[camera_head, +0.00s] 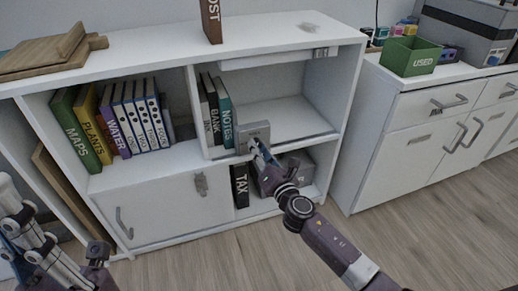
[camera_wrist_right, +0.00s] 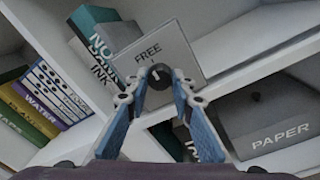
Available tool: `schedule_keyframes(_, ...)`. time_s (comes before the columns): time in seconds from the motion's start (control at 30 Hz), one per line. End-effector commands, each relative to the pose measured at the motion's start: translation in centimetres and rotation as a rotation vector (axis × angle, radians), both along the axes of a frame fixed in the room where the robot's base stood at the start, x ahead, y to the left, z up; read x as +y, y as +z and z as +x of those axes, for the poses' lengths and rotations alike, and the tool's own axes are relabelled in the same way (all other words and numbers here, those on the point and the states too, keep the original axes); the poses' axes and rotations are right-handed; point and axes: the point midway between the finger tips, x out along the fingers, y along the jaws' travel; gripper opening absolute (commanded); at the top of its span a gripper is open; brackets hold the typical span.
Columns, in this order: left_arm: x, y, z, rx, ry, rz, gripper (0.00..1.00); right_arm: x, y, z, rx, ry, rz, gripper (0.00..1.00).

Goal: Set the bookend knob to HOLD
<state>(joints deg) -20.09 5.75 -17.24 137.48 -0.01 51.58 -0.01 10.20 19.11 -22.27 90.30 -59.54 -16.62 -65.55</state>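The bookend is a grey plate (camera_head: 252,133) at the right end of the short book row in the middle shelf bay. In the right wrist view the bookend (camera_wrist_right: 183,45) reads FREE above a small tick, and the dark round knob (camera_wrist_right: 159,76) sits below it. No HOLD mark is readable. My right gripper (camera_wrist_right: 160,84) has one fingertip on each side of the knob, apart, with the fingers spread; contact is unclear. In the head view my right gripper (camera_head: 256,150) partly covers the bookend's lower part. My left gripper (camera_head: 98,252) is low at the left, far from the bookend.
Black and teal books (camera_head: 220,110) stand left of the bookend. Below are the TAX book (camera_head: 240,186) and a grey PAPER box (camera_wrist_right: 275,125). A shelf edge (camera_head: 290,145) runs below the bay. The bay is empty to the right.

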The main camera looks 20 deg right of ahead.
Motion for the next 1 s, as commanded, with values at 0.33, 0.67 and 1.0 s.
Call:
schedule_keyframes(0.33, 0.0, -0.1, 0.0, 0.001, 0.0, 0.0, 0.0, 0.0, 0.0, 0.0, 0.0, -0.001, 0.015, 0.0)
schedule_keyframes(0.67, 0.0, -0.7, 0.0, 0.0, 0.001, 0.0, 0.0, 0.0, -0.1, 0.0, 0.006, -0.001, 0.18, 0.0)
schedule_keyframes(1.0, -0.1, -0.6, 0.2, -0.015, 0.001, 0.006, 0.0, 0.1, -0.1, 0.0, 0.017, 0.0, 0.493, 0.0)
